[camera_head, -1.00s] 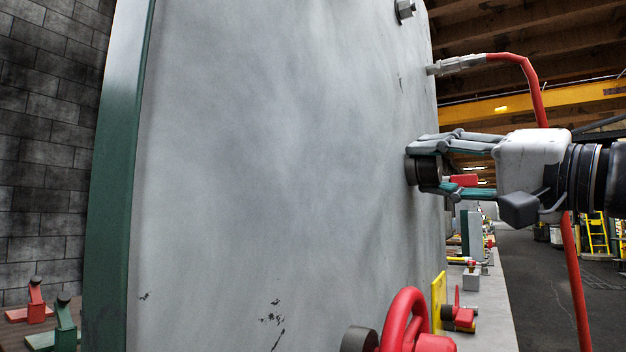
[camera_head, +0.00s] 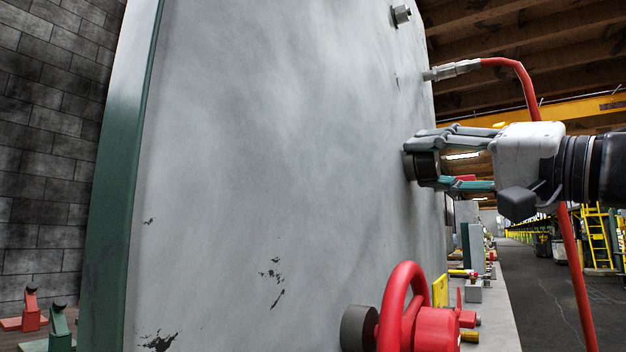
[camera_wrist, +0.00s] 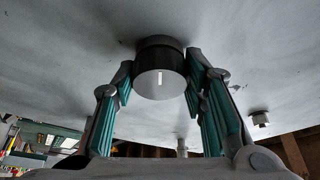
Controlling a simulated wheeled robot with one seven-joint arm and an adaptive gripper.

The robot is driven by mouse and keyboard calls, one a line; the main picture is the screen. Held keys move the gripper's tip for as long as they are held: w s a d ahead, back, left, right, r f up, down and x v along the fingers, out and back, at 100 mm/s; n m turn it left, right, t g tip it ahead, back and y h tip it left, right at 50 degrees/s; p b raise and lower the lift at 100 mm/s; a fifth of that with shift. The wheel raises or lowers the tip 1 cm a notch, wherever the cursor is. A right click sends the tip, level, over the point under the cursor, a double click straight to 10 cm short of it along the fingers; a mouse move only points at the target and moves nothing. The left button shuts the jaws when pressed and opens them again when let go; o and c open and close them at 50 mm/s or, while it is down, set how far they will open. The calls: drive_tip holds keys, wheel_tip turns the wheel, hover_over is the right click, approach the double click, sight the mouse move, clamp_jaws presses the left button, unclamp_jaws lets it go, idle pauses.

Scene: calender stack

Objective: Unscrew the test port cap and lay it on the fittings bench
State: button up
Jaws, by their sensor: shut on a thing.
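The test port cap is a dark round cylinder (camera_wrist: 160,76) with a white mark on its grey end face, seen between the fingers in the wrist view. It stands out from the large grey panel (camera_head: 270,150). My gripper (camera_wrist: 161,88) has its two teal-padded fingers on either side of the cap and is shut on it. In the head view my gripper (camera_head: 432,166) reaches in from the right, its fingertips at the cap against the panel. The cap's threads are hidden. The fittings bench is probably the light grey surface (camera_head: 495,325) at the lower right.
A red handwheel (camera_head: 402,310) juts from the panel below my gripper. A red hose (camera_head: 524,85) with a metal fitting (camera_head: 452,70) joins the panel above and hangs behind my wrist. Small fittings and a yellow plate (camera_head: 440,290) stand at the lower right.

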drive_tip(key=o, duration=1.3)
drive_tip(key=shift+a, duration=0.1)
drive_tip(key=shift+c, duration=0.2)
